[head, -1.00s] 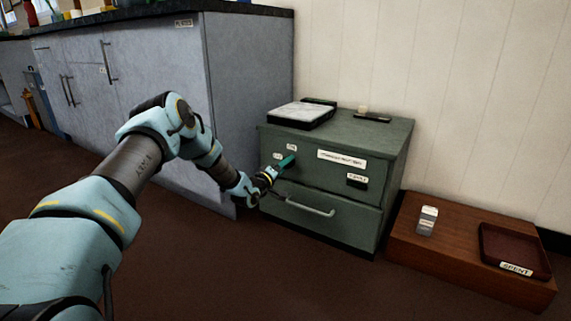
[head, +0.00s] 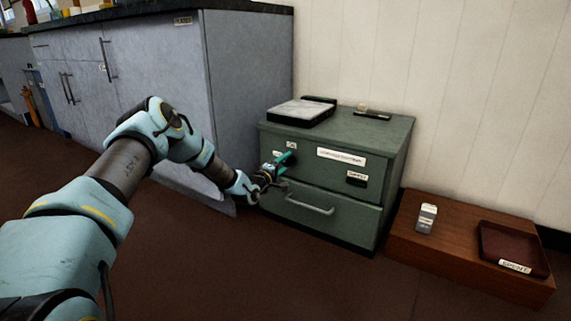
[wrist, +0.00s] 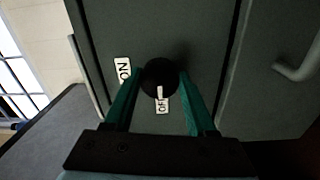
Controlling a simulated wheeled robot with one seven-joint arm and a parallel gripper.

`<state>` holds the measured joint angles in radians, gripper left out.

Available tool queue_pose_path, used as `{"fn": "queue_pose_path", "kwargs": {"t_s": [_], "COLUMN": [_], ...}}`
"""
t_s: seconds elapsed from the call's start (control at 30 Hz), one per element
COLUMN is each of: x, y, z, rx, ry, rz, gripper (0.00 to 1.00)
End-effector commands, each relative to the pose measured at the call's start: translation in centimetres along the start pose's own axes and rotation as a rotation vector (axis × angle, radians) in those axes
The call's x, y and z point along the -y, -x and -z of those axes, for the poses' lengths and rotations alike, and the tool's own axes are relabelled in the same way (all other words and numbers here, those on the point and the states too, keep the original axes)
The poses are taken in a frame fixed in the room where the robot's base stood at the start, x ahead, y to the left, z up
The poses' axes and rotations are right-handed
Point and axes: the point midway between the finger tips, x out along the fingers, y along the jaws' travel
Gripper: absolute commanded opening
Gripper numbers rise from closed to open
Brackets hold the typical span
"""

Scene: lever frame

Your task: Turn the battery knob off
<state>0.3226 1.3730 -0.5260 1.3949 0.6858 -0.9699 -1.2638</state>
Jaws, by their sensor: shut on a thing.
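The black round knob (wrist: 160,75) is on the front of the green cabinet (head: 330,175), by its upper left corner in the head view. My gripper (wrist: 158,88) is shut on the knob, one green finger on each side of it in the wrist view. A white pointer mark on the knob is directed at the OFF label (wrist: 162,107). The ON label (wrist: 123,70) is to the left of the knob in the wrist view. In the head view my gripper (head: 284,160) hides most of the knob.
A drawer handle (head: 310,204) is below and right of my gripper. A grey cupboard (head: 250,90) stands close on the left. A low wooden platform (head: 420,255) at right holds a small grey-white block (head: 426,218) and a dark red tray (head: 513,250).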

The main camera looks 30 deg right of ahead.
Motion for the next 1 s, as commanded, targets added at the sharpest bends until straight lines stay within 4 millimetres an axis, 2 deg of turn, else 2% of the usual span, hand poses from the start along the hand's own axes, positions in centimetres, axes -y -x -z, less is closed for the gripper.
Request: {"fn": "queue_pose_path", "kwargs": {"t_s": [0.17, 0.2, 0.43, 0.77, 0.87, 1.0], "x": [0.1, 0.1, 0.0, -0.1, -0.2, -0.3], "y": [0.0, 0.0, 0.0, 0.5, 1.8, 4.5], "z": [0.0, 0.0, 0.0, 0.1, 0.1, 0.2], "rx": [0.0, 0.0, 0.0, 0.0, -0.001, -0.001], "ry": [0.001, 0.001, 0.0, 0.0, 0.0, 0.0], "rz": [0.001, 0.001, 0.001, 0.001, 0.003, 0.004], "gripper": [0.01, 0.61, 0.87, 0.87, 0.87, 0.87]}}
